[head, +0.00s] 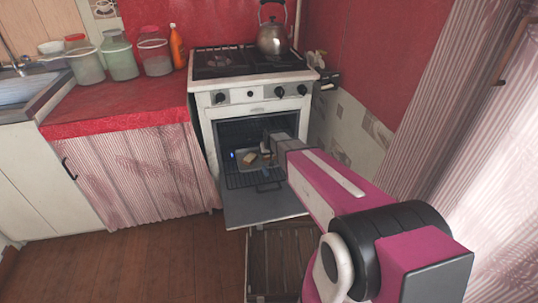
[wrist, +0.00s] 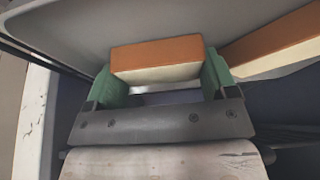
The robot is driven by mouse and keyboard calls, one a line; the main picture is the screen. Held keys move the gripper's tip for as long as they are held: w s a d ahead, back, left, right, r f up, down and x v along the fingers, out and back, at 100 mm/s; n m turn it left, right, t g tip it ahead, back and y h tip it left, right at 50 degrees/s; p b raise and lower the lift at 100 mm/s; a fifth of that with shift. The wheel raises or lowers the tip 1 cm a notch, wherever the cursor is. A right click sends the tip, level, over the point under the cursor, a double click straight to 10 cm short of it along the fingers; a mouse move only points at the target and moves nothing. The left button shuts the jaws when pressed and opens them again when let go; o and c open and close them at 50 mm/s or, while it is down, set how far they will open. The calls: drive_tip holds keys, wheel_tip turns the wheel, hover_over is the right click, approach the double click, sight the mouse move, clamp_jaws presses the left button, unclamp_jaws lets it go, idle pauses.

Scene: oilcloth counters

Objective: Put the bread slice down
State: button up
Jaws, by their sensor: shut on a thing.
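The bread slice (wrist: 157,60), with a brown crust and pale underside, is between the green fingers of my gripper (wrist: 158,72) in the wrist view. My gripper is shut on it. A second similar slice (wrist: 275,42) lies to the right, apart from the fingers. Both are close to a grey metal tray (wrist: 60,32); I cannot tell whether the held slice touches it. In the head view my gripper (head: 266,153) reaches into the open oven (head: 254,130), over the tray. A bread slice (head: 248,158) shows there; I cannot tell which one.
The oven door (head: 258,207) is folded down, with a wire rack (head: 240,181) above it. A kettle (head: 272,38) stands on the stove top. Jars (head: 119,58) and an orange bottle (head: 177,47) stand on the red counter (head: 115,105). The floor (head: 130,255) at left is clear.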

drive_tip(key=o, duration=0.6)
drive_tip(key=a+v, duration=0.1)
drive_tip(key=v, duration=1.1)
drive_tip(key=s+d+g, duration=0.1)
drive_tip(key=s+d, duration=0.4)
drive_tip(key=s, duration=0.2)
drive_tip(key=s+d+r+m+g, duration=0.1)
drive_tip(key=s+d+g, duration=0.1)
drive_tip(key=s+d, duration=0.3)
drive_tip(key=s+d+m+g+h, duration=0.1)
drive_tip(key=s+d, duration=0.4)
drive_tip(key=s, duration=0.5)
drive_tip(key=shift+s+r, duration=0.15)
drive_tip(key=shift+s, duration=0.1)
